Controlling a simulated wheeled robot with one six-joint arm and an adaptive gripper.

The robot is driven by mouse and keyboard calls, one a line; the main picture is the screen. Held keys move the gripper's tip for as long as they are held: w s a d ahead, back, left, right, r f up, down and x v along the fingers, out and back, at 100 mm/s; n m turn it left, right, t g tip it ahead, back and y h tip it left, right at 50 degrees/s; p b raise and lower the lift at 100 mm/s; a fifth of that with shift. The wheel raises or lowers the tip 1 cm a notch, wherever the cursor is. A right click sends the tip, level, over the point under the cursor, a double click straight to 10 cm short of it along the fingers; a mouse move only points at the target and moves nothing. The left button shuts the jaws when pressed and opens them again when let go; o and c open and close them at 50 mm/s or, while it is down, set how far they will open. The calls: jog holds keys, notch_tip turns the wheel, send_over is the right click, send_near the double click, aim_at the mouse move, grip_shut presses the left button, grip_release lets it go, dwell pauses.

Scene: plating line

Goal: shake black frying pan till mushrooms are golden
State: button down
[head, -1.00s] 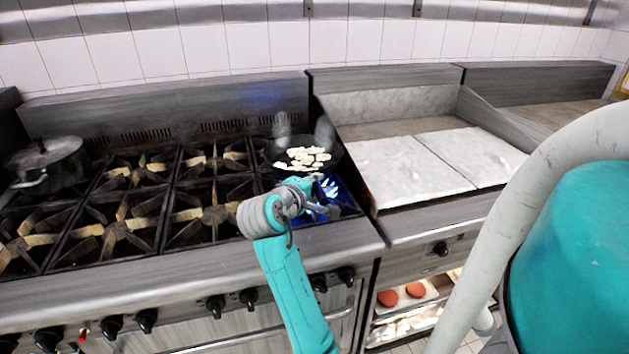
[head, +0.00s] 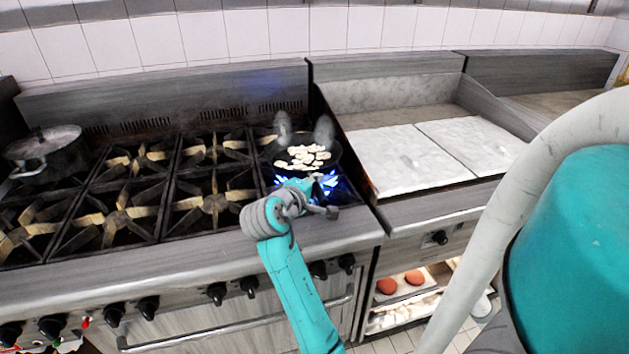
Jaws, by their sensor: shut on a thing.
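The black frying pan (head: 330,160) is at the front right burner area of the stove, just above blue flame. Pale, cream-coloured mushroom slices (head: 302,157) lie spread in the pan, and I see no clear golden colour on them. My gripper (head: 303,185) is at the near side of the pan and is shut on it. The wrist hides most of the handle and the fingertips. I cannot tell whether the pan touches the burner grate.
Blue flame (head: 331,181) burns below the pan, and grey vapour rises above it. A lidded pot (head: 48,152) stands at the far left. Bare burner grates (head: 213,202) lie left of the pan. A flat griddle (head: 400,163) is at the right. Knobs (head: 248,287) line the stove front.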

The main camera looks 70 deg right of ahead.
jog(key=shift+f, duration=3)
dwell(4.2)
